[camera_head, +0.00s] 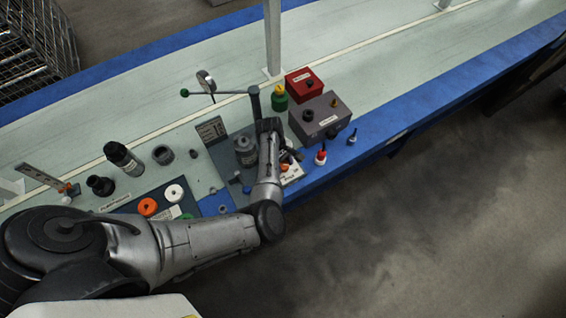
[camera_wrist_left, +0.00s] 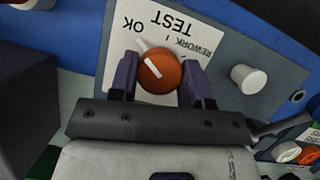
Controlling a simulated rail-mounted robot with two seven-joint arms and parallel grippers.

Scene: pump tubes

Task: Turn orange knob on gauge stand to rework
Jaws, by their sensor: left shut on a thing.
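The orange knob (camera_wrist_left: 160,72) sits on a panel with a white label (camera_wrist_left: 172,22) reading TEST, OK and REWORK, upside down in the left wrist view. The white mark on the knob points up and left in that view, towards the OK side and away from REWORK. My left gripper (camera_wrist_left: 159,80) has one dark finger on each side of the knob and is shut on it. In the head view my left arm reaches over the blue bench edge, and the orange knob (camera_head: 285,167) shows small beside the wrist. My right gripper is not in view.
A grey box (camera_head: 320,117) and a red box (camera_head: 304,84) stand right of the arm. A grey cylinder (camera_head: 246,151) stands just left of the wrist. A white peg (camera_wrist_left: 247,78) sticks up beside the knob.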

